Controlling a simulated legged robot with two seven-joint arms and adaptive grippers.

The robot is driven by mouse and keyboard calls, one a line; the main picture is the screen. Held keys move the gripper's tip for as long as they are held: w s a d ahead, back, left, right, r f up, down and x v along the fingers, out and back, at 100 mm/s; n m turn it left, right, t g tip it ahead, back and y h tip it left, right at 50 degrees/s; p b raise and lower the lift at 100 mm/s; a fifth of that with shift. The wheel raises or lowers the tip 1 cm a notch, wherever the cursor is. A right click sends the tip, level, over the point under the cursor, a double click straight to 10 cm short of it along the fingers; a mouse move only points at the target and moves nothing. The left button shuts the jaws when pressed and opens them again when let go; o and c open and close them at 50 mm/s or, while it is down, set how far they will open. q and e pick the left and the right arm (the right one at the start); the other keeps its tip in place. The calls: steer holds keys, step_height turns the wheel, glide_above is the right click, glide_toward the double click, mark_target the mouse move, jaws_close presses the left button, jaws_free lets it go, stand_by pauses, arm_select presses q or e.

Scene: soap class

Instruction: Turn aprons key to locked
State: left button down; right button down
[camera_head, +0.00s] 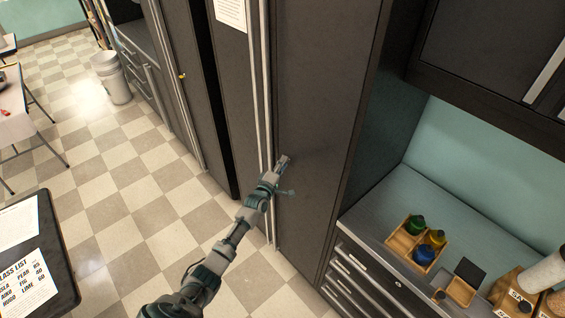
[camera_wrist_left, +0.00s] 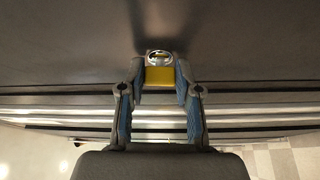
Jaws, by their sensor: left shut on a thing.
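My left gripper (camera_head: 285,161) reaches up to the front of a tall dark cabinet (camera_head: 318,110), beside its long vertical handles. In the left wrist view my left gripper (camera_wrist_left: 160,75) is shut on a yellow key (camera_wrist_left: 159,76), with a finger on each side of it. The key sits at a round metal lock (camera_wrist_left: 159,57) on the dark door. The key and lock are hidden behind the gripper in the head view. I cannot read any label or the lock's turn angle. My right gripper is not in view.
A counter (camera_head: 385,205) with a wooden tray (camera_head: 400,243) of coloured bottles stands at the right. Another dark cabinet with a small yellow key (camera_head: 182,76) is at the left. A table with a class list (camera_head: 28,285) is at the lower left. The tiled floor between is clear.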

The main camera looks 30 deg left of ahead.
arm_select(q)
steer(key=shift+a+r+n+p, duration=0.15)
steer(key=shift+n+p, duration=0.2)
steer(key=shift+n, duration=0.25)
steer(key=c, duration=0.9)
jaws_free()
steer(key=shift+o, duration=0.5)
steer(key=shift+w+f, duration=0.1)
steer(key=shift+f, duration=0.15)
steer(key=shift+a, duration=0.1)
steer(key=s, duration=1.2)
steer(key=shift+g, duration=0.3)
